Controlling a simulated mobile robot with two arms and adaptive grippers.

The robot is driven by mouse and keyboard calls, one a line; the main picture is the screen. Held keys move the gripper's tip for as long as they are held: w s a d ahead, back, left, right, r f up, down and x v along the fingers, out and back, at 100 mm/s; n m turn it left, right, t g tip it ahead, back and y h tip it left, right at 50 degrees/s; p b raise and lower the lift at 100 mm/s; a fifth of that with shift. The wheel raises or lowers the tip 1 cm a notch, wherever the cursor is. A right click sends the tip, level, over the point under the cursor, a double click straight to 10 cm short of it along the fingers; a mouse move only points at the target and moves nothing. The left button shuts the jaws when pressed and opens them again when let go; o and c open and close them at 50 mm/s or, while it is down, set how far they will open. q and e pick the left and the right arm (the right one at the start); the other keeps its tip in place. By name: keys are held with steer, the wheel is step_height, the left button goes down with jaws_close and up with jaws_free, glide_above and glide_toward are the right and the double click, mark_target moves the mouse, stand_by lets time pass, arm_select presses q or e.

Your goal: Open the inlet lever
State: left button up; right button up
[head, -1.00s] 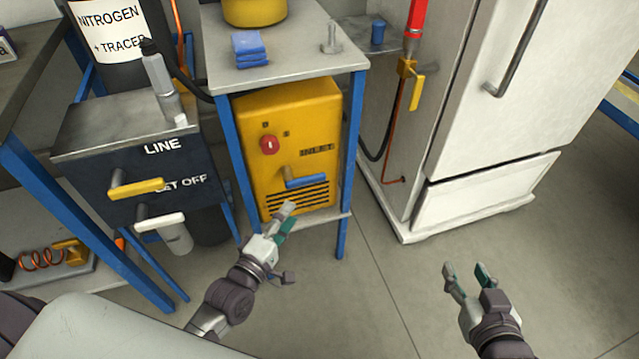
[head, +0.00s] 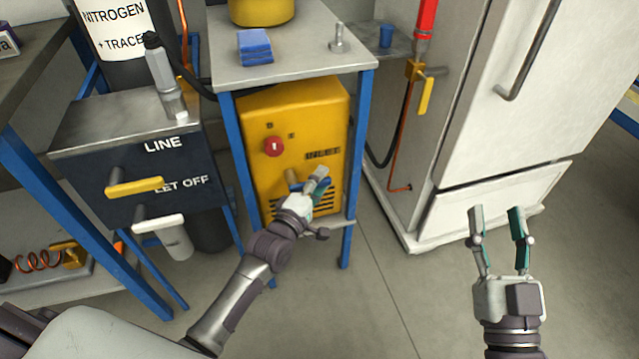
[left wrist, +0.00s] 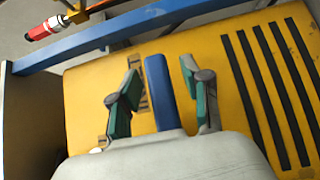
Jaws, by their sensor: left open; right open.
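The inlet lever has a blue handle (left wrist: 162,95) on the front of a yellow machine (head: 262,175), below the word INLET. My left gripper (head: 318,180) is in front of the lever and covers most of it in the head view. In the left wrist view the left gripper (left wrist: 160,88) is open, with the blue handle between its two fingers. A gap shows on both sides of the handle, so neither finger seems to touch it. My right gripper (head: 497,215) is open and empty, in front of the white fridge's lower drawer.
The yellow machine sits in a blue-legged stand with a grey top (head: 300,70). A red knob (head: 273,147) is on its front. At left a dark box has a yellow lever (head: 135,187) and a white lever (head: 158,223). The white fridge (head: 500,110) stands at right.

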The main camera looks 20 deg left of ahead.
arm_select(q)
jaws_close()
stand_by(0.4)
